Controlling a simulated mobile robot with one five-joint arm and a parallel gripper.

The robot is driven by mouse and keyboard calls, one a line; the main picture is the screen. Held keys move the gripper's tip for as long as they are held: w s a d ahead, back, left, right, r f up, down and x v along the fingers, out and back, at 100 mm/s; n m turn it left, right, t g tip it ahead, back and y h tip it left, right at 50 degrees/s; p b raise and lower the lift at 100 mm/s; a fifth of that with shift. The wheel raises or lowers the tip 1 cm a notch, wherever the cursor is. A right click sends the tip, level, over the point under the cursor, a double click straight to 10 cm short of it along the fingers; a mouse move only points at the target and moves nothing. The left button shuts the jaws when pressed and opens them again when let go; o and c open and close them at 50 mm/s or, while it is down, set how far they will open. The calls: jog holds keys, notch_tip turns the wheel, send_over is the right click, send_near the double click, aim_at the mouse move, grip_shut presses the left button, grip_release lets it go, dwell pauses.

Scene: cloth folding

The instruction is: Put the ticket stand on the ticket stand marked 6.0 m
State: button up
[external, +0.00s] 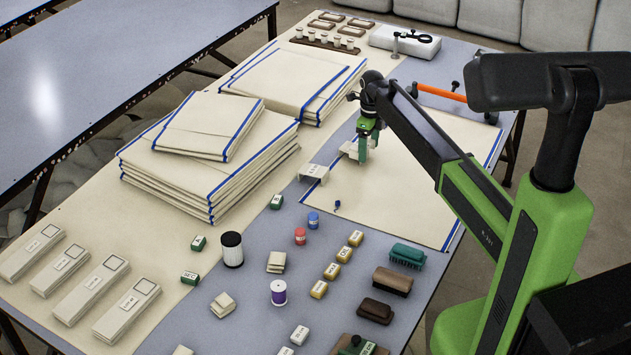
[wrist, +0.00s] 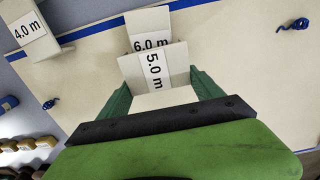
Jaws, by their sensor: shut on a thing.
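My gripper (external: 363,152) is low over the cream cloth. In the wrist view its green fingers (wrist: 160,84) are shut on a folded white ticket stand marked 5.0 m (wrist: 154,66). The ticket stand marked 6.0 m (wrist: 149,20) shows just beyond it, its lower part hidden by the held stand. The two overlap in the picture; I cannot tell whether they touch. In the external view the white card at the gripper (external: 348,149) is partly hidden by the fingers. A ticket stand marked 4.0 m (wrist: 28,38) is apart to the left; it also shows in the external view (external: 313,171).
The blue-edged cloth (external: 425,215) lies flat under my gripper. Stacked folded cloths (external: 205,160) stand to the left. Small blue pins (wrist: 299,25) lie on the cloth. Spools, labelled blocks and brushes (external: 407,254) crowd the near table. An orange-handled tool (external: 442,92) lies behind.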

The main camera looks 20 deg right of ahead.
aim_at(369, 146)
jog(key=o, duration=1.5)
jog(key=shift+c, duration=0.2)
notch_tip(369, 146, up, 14)
jog(key=f+p, duration=0.1)
jog(key=p, duration=1.3)
jog(key=s+d+n, duration=0.2)
jog(key=s+n, duration=1.1)
jog(key=s, duration=0.4)
jog(key=s+d+n, duration=0.3)
jog(key=s+n, duration=1.1)
jog(key=s, duration=0.3)
jog(key=shift+s+d+b, duration=0.2)
jog(key=shift+s+b, duration=0.05)
jog(key=shift+b, duration=0.15)
jog(key=shift+r, duration=0.1)
